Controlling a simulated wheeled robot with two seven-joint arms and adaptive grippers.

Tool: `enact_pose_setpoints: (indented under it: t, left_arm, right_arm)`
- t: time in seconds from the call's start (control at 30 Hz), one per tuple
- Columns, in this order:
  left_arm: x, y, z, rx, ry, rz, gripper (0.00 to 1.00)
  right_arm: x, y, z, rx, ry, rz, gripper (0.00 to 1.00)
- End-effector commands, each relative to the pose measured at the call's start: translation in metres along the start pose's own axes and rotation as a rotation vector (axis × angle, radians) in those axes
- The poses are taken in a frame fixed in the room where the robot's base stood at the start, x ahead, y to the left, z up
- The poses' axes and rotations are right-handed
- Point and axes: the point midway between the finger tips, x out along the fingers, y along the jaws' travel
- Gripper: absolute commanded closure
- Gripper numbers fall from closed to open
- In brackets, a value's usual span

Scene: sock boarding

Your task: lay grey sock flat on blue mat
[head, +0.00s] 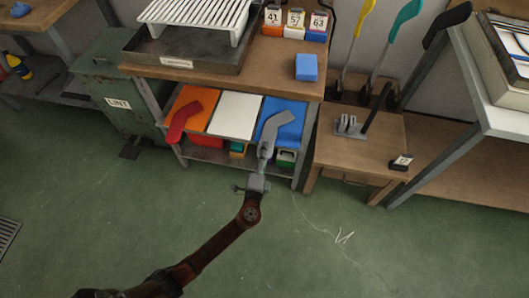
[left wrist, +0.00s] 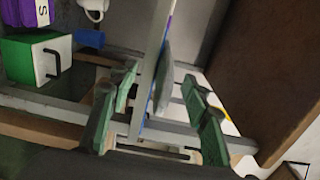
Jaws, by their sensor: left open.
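The grey sock (head: 272,130) lies over the blue mat (head: 293,124), its foot pointing right and its lower end reaching the front edge. My left gripper (head: 262,166) is at the near end of the sock, in front of the shelf, and is open. In the left wrist view, its two green fingers (left wrist: 158,76) stand apart on either side of the board's edge, with the grey sock (left wrist: 166,78) seen edge-on between them. I cannot tell whether the fingers touch the sock. My right gripper is not in view.
A white mat (head: 236,114) and an orange mat (head: 205,98) with a red sock (head: 184,121) lie to the left. Bins sit below, including a green one (head: 286,157). A workbench top (head: 275,77) overhangs behind. A small wooden table (head: 360,150) stands right. The floor in front is clear.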

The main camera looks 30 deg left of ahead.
Motion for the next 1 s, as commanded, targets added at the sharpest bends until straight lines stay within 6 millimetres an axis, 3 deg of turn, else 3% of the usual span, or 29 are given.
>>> enact_pose_setpoints:
  t: [0.17,1.0]
  left_arm:
    - [-0.005,0.000,0.000,0.000,0.000,0.000,0.56]
    - [-0.069,0.001,0.000,0.001,0.000,0.001,0.56]
  right_arm:
    - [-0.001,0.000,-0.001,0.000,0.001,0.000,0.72]
    - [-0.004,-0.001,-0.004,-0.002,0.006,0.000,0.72]
